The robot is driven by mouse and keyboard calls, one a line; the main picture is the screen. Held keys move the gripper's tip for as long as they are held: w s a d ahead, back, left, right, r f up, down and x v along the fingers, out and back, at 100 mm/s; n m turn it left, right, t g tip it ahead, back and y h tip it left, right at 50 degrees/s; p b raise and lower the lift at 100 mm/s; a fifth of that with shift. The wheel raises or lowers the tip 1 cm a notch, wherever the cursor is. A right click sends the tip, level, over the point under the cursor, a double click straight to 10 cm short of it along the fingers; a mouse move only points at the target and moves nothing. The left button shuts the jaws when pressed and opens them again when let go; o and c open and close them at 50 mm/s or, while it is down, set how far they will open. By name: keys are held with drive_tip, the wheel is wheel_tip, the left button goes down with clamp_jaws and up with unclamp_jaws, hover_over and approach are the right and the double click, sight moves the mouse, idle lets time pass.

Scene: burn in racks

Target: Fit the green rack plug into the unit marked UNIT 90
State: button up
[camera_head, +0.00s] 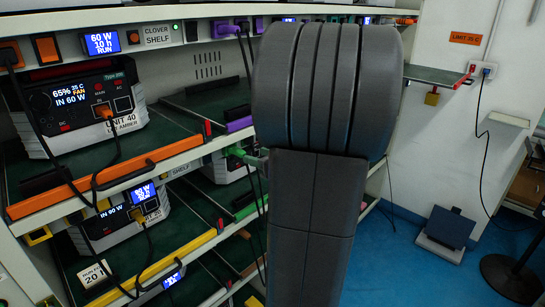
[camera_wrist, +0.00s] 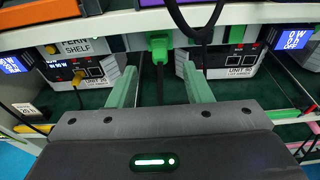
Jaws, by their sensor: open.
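The green rack plug (camera_wrist: 158,45) is at the shelf's front rail in the wrist view, with its black cable hanging below it. It also shows in the head view (camera_head: 238,152), beside my arm. My gripper (camera_wrist: 158,72) is open, its two green fingers apart on either side of the plug's cable, with the plug between and just beyond the tips. I cannot tell whether they touch it. UNIT 90 (camera_wrist: 236,76) is a white and black box right of the plug, partly hidden by my right finger and a dark loop of cable.
Another unit (camera_wrist: 82,72) with a yellow plug stands to the left in the wrist view. UNIT 40 (camera_head: 85,105) sits on the upper shelf in the head view, above an orange-edged rail (camera_head: 105,177). Several cables hang across the rack front. Blue floor (camera_head: 395,265) is open at right.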

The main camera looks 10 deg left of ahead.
sight(243, 152)
drive_tip(key=p+x, duration=0.1)
drive_tip(key=x, duration=0.7)
drive_tip(key=shift+s, duration=0.1)
clamp_jaws()
